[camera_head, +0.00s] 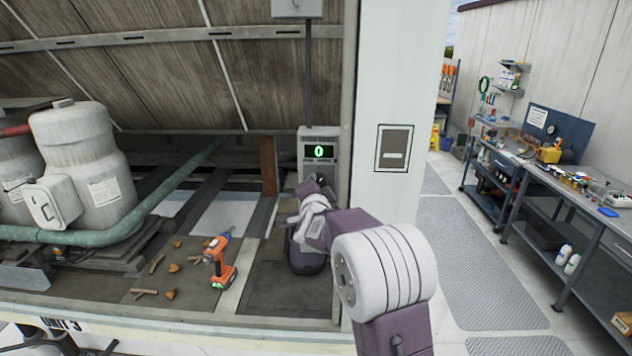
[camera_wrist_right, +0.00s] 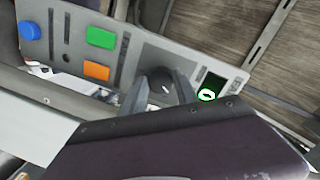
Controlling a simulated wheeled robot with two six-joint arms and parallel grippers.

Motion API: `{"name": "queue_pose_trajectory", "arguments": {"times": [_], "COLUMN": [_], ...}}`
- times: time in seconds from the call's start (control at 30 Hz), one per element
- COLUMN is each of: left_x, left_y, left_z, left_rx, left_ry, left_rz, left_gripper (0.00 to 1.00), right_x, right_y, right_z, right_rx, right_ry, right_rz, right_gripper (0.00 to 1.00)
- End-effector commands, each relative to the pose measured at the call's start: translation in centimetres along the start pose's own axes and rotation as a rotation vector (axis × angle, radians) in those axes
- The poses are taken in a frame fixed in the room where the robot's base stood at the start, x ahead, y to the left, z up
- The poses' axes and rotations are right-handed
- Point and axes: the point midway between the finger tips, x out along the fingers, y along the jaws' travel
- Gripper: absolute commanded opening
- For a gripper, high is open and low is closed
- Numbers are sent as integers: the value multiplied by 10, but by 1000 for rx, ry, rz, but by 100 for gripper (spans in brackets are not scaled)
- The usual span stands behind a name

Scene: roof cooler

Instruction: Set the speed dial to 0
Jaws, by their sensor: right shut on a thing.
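The control box (camera_head: 330,146) stands at the back right of the roof bay, and its display (camera_head: 319,151) shows a green 0. In the right wrist view the grey panel (camera_wrist_right: 66,50) is tilted, and its display (camera_wrist_right: 210,88) is lit green. The round dark speed dial (camera_wrist_right: 161,84) with a pale pointer mark sits between the display and the coloured buttons. My right gripper (camera_head: 311,187) is at the lower part of the box; in the wrist view its fingers (camera_wrist_right: 160,92) are shut on the dial. The dial is hidden in the head view. My left gripper is not in view.
The panel also has a blue button (camera_wrist_right: 30,31), a green button (camera_wrist_right: 101,38) and an orange button (camera_wrist_right: 96,71). An orange drill (camera_head: 218,262) and wood scraps lie on the bay floor. Grey tanks (camera_head: 85,150) stand left. A workbench (camera_head: 560,183) is at right.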

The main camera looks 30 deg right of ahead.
Motion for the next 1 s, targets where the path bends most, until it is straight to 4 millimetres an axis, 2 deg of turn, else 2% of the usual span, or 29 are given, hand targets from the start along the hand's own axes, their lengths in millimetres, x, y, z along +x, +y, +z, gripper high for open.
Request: {"name": "queue_pose_trajectory", "arguments": {"times": [0.1, 0.5, 1.0], "left_x": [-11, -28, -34], "left_y": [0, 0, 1], "left_z": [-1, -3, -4], "left_rx": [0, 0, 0], "left_ry": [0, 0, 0], "left_rz": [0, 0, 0], "left_gripper": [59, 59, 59], "right_x": [0, 0, 0], "right_y": [-6, -6, -6], "right_z": [-4, -4, -4], "right_rx": [-104, -400, -533], "right_ry": [16, 44, 58], "right_rz": [3, 26, 34], "right_gripper": [0, 0, 0]}}
